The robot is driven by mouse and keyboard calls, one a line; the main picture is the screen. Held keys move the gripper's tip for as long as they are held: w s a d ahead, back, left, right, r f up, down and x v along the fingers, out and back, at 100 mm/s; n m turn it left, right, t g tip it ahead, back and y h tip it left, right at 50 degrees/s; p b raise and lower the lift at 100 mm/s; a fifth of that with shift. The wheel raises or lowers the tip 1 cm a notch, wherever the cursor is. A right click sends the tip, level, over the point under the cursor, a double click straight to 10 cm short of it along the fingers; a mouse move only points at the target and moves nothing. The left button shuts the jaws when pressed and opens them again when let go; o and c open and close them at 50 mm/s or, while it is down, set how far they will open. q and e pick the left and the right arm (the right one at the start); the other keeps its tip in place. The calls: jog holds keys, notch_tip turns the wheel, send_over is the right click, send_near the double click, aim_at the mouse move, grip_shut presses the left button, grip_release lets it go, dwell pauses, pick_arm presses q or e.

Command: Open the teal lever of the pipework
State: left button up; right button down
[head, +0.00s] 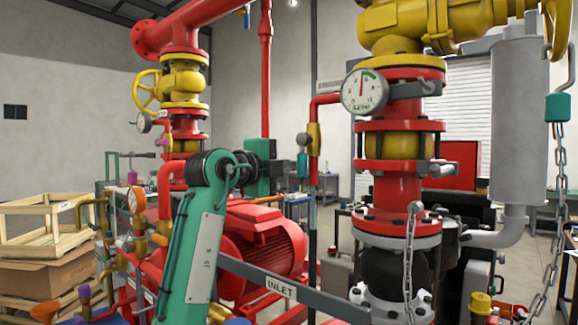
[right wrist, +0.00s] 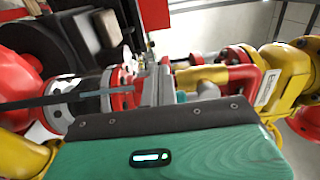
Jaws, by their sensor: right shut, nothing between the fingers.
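The teal lever (head: 303,165) hangs beside the thin vertical pipe, just below a small yellow valve body (head: 314,138). It points down, roughly along the pipe. My right gripper (head: 290,167) is at the left side of the lever, at about its height. Its fingers are shut with nothing between them. I cannot tell whether they touch the lever. In the right wrist view, the grey fingers (right wrist: 165,87) show in front of the yellow valve, and a bit of teal (right wrist: 208,90) shows beside them, partly hidden. My left gripper is out of view.
A pressure gauge (head: 364,92) and a large red flanged column (head: 398,190) stand right of the lever. A red motor (head: 262,240) is below my forearm. A grey bar marked INLET (head: 280,287) crosses in front. Chains hang at the right.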

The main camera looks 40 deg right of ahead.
jog(key=a+b, duration=0.1)
jog(key=a, duration=0.8)
jog(key=shift+s, duration=0.4)
dwell(0.4)
